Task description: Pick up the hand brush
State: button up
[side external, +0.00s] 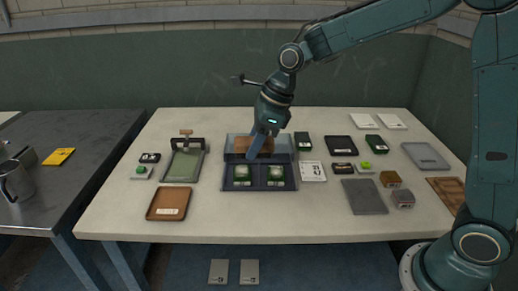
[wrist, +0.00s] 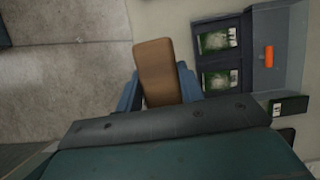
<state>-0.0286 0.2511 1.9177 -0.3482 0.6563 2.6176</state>
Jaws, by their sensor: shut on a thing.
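The hand brush appears as a brown wooden block (wrist: 154,68) in the wrist view, its bristles not visible. My gripper (wrist: 160,85) has one blue finger on each side of it and is shut on it. In the side external view the brown block (side external: 240,144) shows at the fingers of my gripper (side external: 256,150), over the back part of a dark two-compartment case. I cannot tell how high it is above the case. Part of it is hidden behind the finger.
The open case (side external: 258,188) holds green-and-white packs in its two front compartments. A green-bedded tray (side external: 182,166) stands left, a brown tray (side external: 169,201) front left. A grey slab (side external: 364,197) and several small boxes lie right. The front middle of the table is clear.

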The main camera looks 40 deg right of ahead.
jog(key=shift+r, duration=0.85)
jog(key=shift+o, duration=0.9)
jog(key=shift+w+d+f, duration=0.2)
jog(key=shift+d+f, duration=0.15)
jog(key=shift+d, duration=0.2)
jog(key=shift+c, duration=0.2)
jog(key=w+d+f, duration=0.1)
jog(key=d+f, duration=0.3)
jog(key=d, duration=0.3)
jog(key=w+d+f, duration=0.1)
jog(key=d+f, duration=0.3)
jog(key=d, duration=0.4)
jog(key=shift+w+d+f, duration=0.2)
jog(key=shift+w+f, duration=0.05)
jog(key=shift+w, duration=0.05)
